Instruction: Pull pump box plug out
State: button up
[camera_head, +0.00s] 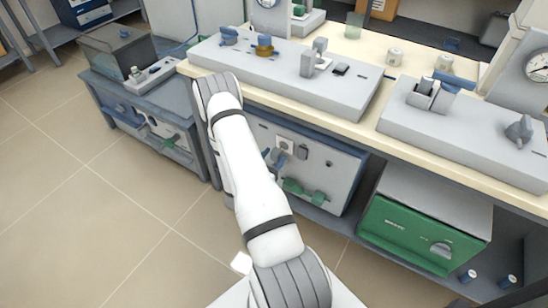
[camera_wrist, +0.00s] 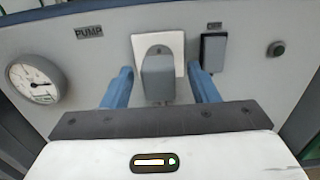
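The pump box (camera_head: 335,170) is a light grey cabinet under the bench in the head view. Its front panel fills the wrist view (camera_wrist: 95,62), with a "PUMP" label (camera_wrist: 89,32). The grey plug (camera_wrist: 157,82) sits in the white socket plate (camera_wrist: 150,42) in the middle of the panel. My gripper (camera_wrist: 161,75) is open, with one blue finger left of the plug and one right of it. Gaps show between the fingers and the plug. In the head view my arm partly covers the box.
A dark switch (camera_wrist: 213,52) is right of the socket, close to the right finger. A round gauge (camera_wrist: 35,82) is at the left and a dark button (camera_wrist: 275,48) at the right. The bench top (camera_head: 365,120) overhangs the box. A green-fronted unit (camera_head: 415,232) stands to its right.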

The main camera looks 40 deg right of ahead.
jog(key=shift+a, duration=0.1)
jog(key=shift+a, duration=0.35)
jog(key=v, duration=0.7)
jog(key=shift+p, duration=0.3)
jog(key=shift+d, duration=0.1)
